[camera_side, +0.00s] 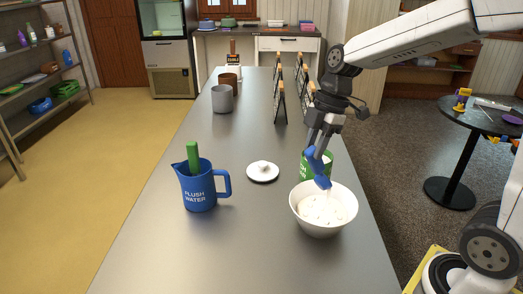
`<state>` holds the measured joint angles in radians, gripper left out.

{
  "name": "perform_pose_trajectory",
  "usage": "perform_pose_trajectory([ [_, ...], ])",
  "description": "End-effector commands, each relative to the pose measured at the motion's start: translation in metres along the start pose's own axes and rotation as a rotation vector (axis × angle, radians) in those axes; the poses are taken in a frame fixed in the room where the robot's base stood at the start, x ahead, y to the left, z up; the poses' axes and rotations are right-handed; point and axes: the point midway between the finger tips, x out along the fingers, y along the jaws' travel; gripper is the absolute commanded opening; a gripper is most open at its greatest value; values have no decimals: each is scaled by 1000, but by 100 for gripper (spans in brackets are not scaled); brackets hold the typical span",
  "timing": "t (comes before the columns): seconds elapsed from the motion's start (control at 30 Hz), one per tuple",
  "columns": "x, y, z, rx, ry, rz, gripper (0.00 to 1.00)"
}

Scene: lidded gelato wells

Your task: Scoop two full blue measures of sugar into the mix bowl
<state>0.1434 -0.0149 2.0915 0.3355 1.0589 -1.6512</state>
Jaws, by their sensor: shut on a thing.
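My gripper (317,146) is shut on a blue scoop (320,178) and points down above the right side of the counter. The scoop is tilted, with its lower end over the far rim of a white bowl (309,217). White, lumpy contents (325,209) lie in the bowl. I cannot tell whether the scoop holds anything. A green container (327,161) stands just behind the bowl, partly hidden by the scoop and gripper; its inside is not visible. A white round lid with a knob (262,172) lies on the counter left of the container.
A blue jug (198,190) marked "FLUSH WATER" stands at the left with a green handle (193,158) sticking out. A grey pot (222,99) and a row of upright dark-edged panels (280,101) are farther back. The counter (240,245) is clear in front.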

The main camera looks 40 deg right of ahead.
Motion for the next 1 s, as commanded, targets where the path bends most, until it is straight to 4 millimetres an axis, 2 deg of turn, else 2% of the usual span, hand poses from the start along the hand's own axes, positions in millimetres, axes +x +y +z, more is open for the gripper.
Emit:
perform_pose_trajectory([
  [0.67, -18, 0, 48, 7, 387, -1, 0],
  [1.0, -21, 1, 80, 10, 622, -3, 0],
])
